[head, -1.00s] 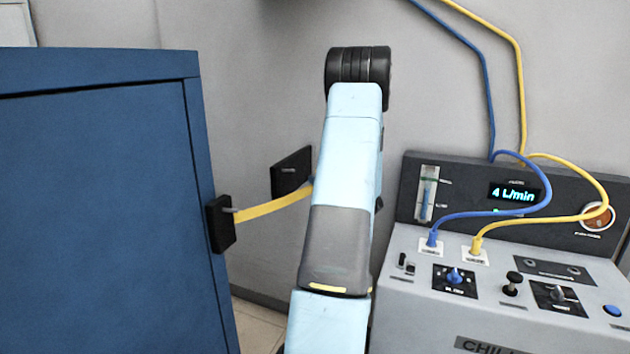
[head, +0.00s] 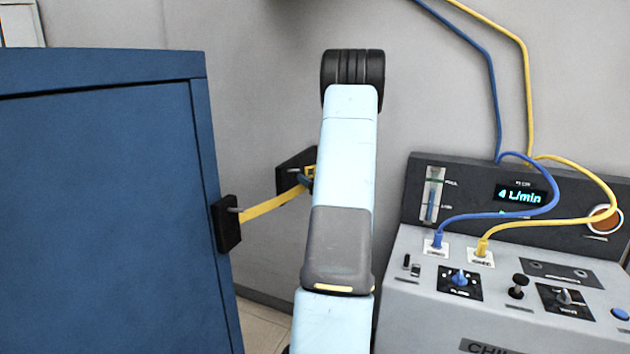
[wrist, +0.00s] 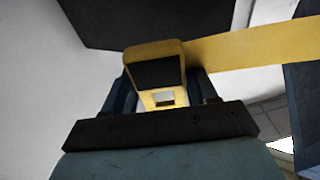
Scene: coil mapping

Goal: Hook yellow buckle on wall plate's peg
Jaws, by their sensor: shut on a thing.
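A yellow strap (head: 268,205) runs from the black plate (head: 227,224) on the blue cabinet's side toward the wall. Its yellow buckle (head: 311,171) is at the strap's far end, close to the black wall plate (head: 285,179) and its small grey peg (head: 293,171). In the head view my arm hides part of the buckle and the plate. In the wrist view my gripper (wrist: 160,98) is shut on the yellow buckle (wrist: 155,49), with the strap leading off to the right. The dark plate (wrist: 150,22) is beyond it. I cannot tell whether the peg is inside the buckle.
A blue cabinet (head: 100,220) fills the left. A grey console (head: 430,320) with knobs, a display and blue and yellow hoses stands at the right. Between them is a narrow gap with floor (head: 258,325) showing.

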